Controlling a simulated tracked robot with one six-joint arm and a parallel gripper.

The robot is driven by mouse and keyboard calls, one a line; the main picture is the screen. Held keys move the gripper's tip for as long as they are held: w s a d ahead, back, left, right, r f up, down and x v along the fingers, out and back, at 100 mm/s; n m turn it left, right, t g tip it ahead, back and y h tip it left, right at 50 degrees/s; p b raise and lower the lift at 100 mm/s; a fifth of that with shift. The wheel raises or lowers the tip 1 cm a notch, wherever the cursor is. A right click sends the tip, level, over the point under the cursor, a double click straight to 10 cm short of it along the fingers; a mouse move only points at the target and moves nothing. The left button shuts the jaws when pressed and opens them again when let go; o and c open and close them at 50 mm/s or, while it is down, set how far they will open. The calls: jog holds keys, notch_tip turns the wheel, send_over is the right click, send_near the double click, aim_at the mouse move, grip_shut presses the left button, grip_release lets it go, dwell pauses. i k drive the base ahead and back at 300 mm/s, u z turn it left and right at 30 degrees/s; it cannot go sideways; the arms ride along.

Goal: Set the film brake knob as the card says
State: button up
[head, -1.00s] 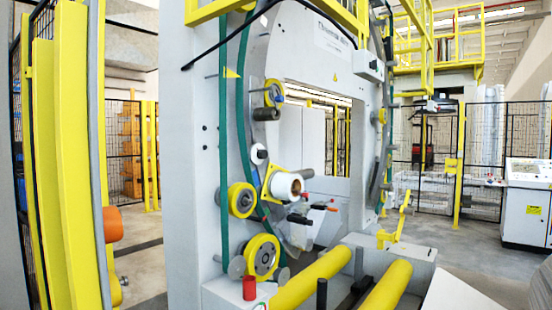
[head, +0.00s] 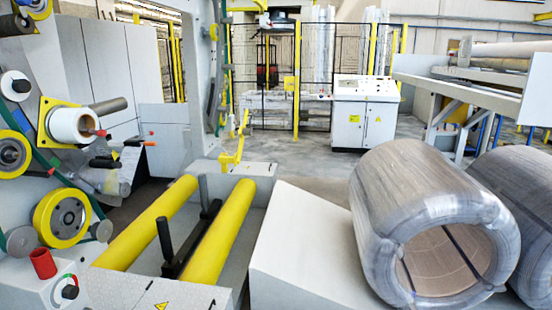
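A dark round knob (head: 70,292) with a red and green arc around it sits on the front of a light grey box (head: 30,292) at the lower left. I cannot tell its setting or whether it is the film brake knob. A white film roll (head: 75,125) on a yellow plate is on the ring machine at the left, with a small red-tipped part at its core. I cannot make out a card with a setting. My gripper is not in view.
A red cylinder (head: 43,263) stands on the grey box. Two yellow rollers (head: 222,235) lie in front of the ring. Wrapped coils (head: 425,215) rest at the right beside a pale sloping surface (head: 295,250). A control console (head: 365,112) stands behind, with open floor before it.

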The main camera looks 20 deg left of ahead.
aim_at(20, 86)
jog(key=i, duration=2.4)
jog(key=u, duration=2.85)
